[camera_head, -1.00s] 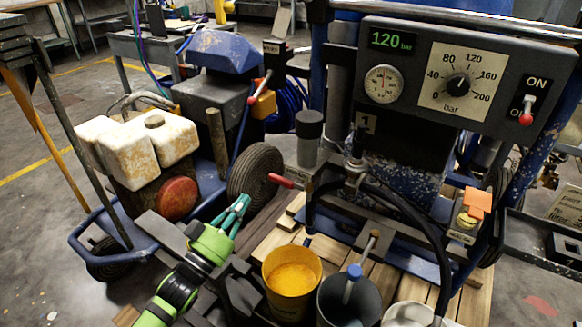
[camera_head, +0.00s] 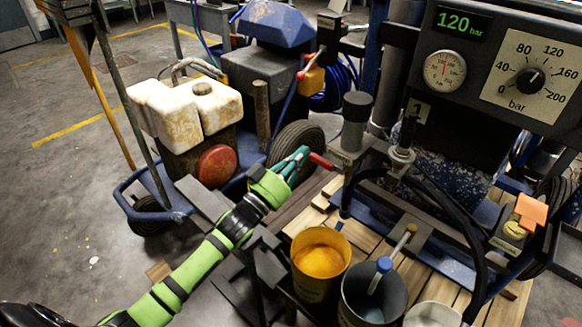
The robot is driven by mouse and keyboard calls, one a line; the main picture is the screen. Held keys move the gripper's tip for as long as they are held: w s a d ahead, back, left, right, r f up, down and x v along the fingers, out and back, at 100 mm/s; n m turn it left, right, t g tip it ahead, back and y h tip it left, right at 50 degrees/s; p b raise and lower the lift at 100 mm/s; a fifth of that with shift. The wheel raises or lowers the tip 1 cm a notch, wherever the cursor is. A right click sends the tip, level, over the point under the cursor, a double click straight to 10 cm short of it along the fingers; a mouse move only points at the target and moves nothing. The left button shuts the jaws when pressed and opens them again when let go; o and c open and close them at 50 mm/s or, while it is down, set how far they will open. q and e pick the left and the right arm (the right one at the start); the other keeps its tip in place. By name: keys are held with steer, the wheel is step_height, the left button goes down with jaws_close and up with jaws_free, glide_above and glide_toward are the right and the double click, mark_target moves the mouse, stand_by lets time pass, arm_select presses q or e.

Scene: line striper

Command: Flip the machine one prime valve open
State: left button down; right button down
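Machine one is the dark unit on the right, marked by a "1" plate (camera_head: 419,109). A red valve handle (camera_head: 322,161) sticks out to the left from its lower front, below a dark cylinder (camera_head: 355,118). My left gripper (camera_head: 299,160), with teal fingers, is at the left end of this handle. Its fingers look apart, with the tips next to the handle; I cannot tell whether they touch it. My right gripper is not in view.
A gauge panel (camera_head: 470,95) reads 120 bar. A second machine with white containers (camera_head: 165,112) and a red cap (camera_head: 217,165) stands left of the handle.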

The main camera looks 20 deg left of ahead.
mark_target(311, 158)
arm_select(q)
steer(key=shift+w+d+f+b, duration=0.25)
steer(key=shift+w+f, duration=0.2)
steer(key=shift+w, duration=0.2)
steer(key=shift+w+d+f+b, duration=0.1)
steer(key=shift+w+d+f, duration=0.1)
steer(key=shift+w+f, duration=0.35)
steer(key=shift+w+d+f+b, duration=0.2)
steer(key=shift+w+d+f, duration=0.1)
steer(key=shift+w, duration=0.5)
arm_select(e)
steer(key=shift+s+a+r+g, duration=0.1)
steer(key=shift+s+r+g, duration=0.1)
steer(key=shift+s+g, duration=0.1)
arm_select(q)
steer(key=shift+a+f+n+y, duration=0.1)
steer(key=shift+f+n+y, duration=0.2)
steer(key=shift+n, duration=0.4)
